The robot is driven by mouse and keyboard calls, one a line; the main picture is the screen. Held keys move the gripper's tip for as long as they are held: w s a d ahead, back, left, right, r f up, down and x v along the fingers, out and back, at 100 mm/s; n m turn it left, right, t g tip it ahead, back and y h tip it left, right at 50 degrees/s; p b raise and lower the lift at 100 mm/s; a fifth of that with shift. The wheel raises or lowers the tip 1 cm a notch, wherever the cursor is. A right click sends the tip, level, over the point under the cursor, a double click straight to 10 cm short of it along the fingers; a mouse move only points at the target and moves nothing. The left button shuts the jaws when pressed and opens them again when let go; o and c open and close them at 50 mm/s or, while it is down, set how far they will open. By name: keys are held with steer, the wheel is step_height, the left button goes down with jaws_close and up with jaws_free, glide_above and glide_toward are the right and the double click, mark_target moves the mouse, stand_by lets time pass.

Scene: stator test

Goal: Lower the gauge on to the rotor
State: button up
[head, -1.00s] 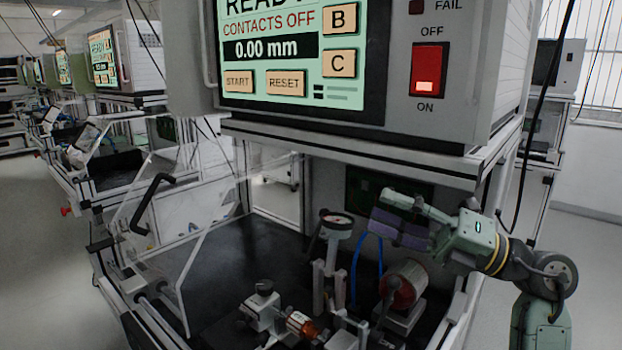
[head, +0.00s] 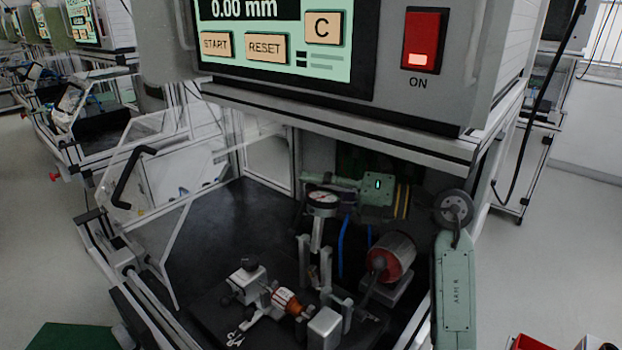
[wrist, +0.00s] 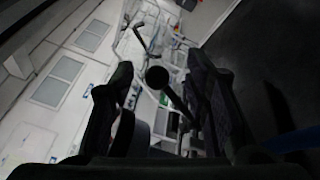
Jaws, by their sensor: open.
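The dial gauge (head: 322,199) has a white round face and stands upright on a metal stand inside the bench enclosure. The copper-orange rotor (head: 287,302) lies in the fixture below and to the left of the gauge. My gripper (head: 316,183) reaches leftward at the gauge's height, just behind it, and the gauge partly hides its fingers. In the wrist view my gripper (wrist: 160,66) is open, with a dark lever with a round knob (wrist: 157,77) showing between the fingers. I cannot tell whether a finger touches it.
A red-faced cylindrical motor (head: 392,258) stands right of the gauge stand. The clear guard with a black handle (head: 132,178) is at the left. The test cabinet (head: 440,85) overhangs the work area. The black bench surface (head: 205,225) is free at the back left.

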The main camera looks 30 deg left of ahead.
steer(key=shift+s+a, duration=0.15)
steer(key=shift+a, duration=0.45)
jaws_close()
stand_by(0.5)
